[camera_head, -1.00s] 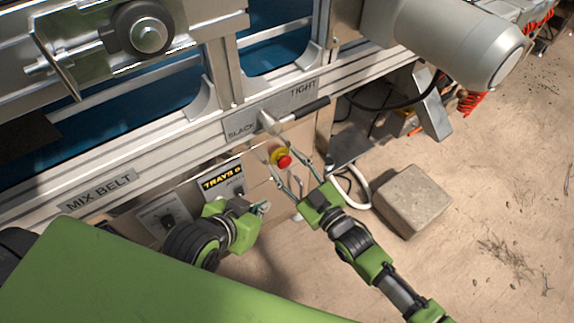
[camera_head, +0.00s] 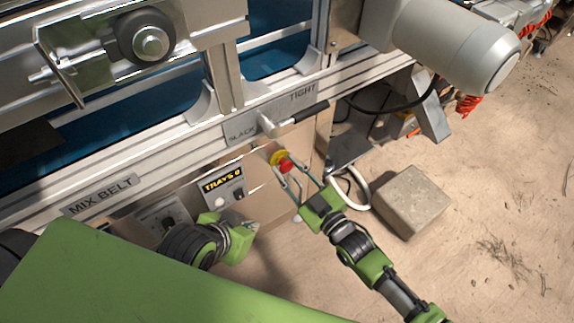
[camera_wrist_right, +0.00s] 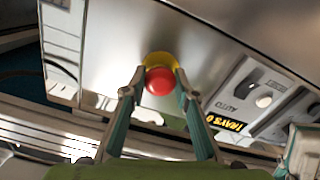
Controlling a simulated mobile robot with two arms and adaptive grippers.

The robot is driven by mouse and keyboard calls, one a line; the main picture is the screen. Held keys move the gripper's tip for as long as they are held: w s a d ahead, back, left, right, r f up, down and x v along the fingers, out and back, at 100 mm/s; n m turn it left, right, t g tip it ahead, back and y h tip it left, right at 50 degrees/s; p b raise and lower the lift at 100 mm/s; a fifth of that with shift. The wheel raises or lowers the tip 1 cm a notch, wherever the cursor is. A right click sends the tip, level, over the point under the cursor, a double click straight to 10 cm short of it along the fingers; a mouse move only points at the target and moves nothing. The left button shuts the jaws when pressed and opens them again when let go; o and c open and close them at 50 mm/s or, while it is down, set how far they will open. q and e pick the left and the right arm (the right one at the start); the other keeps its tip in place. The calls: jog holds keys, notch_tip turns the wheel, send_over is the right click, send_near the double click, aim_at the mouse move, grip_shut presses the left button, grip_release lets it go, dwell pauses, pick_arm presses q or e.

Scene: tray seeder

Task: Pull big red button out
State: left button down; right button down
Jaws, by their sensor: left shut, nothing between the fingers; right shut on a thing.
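The big red button (camera_head: 288,166) sits on a yellow collar (camera_head: 279,157) on the machine's front panel, below the slack/tight lever. It also shows in the right wrist view (camera_wrist_right: 159,82) against its yellow collar (camera_wrist_right: 160,59). My right gripper (camera_head: 289,172) is at the button, its two fingers on either side of it. In the right wrist view the fingertips of this gripper (camera_wrist_right: 160,78) are closed on the red cap. My left gripper (camera_head: 249,226) is lower and to the left, beside the TRAYS panel, shut and empty; its fingertips are hard to make out.
The TRAYS control panel (camera_head: 225,188) is left of the button. A lever with a black handle (camera_head: 297,117) sticks out just above. A white hose loop (camera_head: 359,190) and a stone block (camera_head: 411,203) are to the right. Open sandy ground lies at lower right.

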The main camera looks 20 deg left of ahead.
jog(key=shift+s+f, duration=0.1)
jog(key=c, duration=1.6)
grip_release()
jog(key=shift+d, duration=0.2)
jog(key=v, duration=1.2)
jog(key=shift+s, duration=0.1)
